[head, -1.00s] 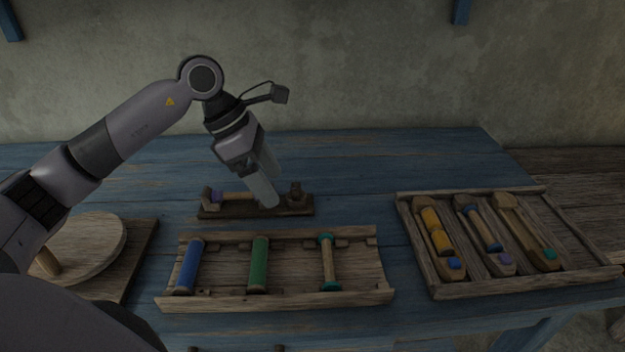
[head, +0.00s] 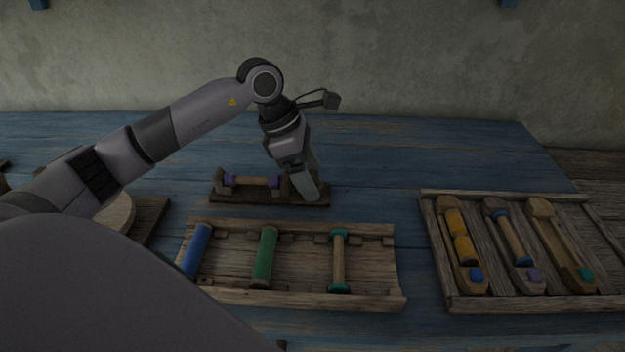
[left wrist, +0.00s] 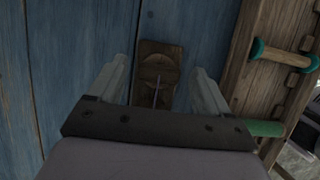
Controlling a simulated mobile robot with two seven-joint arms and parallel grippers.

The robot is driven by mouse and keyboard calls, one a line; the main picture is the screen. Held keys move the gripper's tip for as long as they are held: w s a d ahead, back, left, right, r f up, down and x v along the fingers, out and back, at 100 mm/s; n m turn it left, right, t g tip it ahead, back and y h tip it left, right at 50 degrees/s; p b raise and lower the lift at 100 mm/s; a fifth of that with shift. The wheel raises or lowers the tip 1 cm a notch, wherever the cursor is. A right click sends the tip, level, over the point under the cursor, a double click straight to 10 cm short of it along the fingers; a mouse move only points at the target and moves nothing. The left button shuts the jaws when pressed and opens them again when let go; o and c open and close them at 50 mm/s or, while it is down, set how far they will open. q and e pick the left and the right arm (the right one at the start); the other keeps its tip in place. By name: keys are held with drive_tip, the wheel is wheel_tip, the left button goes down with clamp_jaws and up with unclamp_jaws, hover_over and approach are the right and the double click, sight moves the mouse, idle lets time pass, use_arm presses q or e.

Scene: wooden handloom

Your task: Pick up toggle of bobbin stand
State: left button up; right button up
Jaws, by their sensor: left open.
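The bobbin stand (head: 232,198) is a dark wooden base on the blue table, carrying a bobbin with purple ends (head: 252,181). My left gripper (head: 311,194) points down over the right end of the stand, and its fingers hide the toggle in the head view. In the left wrist view the end of the stand (left wrist: 165,47) lies between the two open fingers (left wrist: 158,70). A rounded brown piece there, seemingly the toggle (left wrist: 158,63), sits between the fingertips with a gap on each side. My right gripper is not in view.
In front is a wooden rack (head: 365,299) with blue, green and teal-ended bobbins. At right is a wooden tray (head: 430,252) holding several shuttles. A round wooden disc (head: 117,212) is at left, partly behind my arm. The table behind the stand is clear.

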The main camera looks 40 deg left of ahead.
use_arm(q)
drive_tip(key=c, duration=1.1)
drive_tip(key=shift+r, duration=0.1)
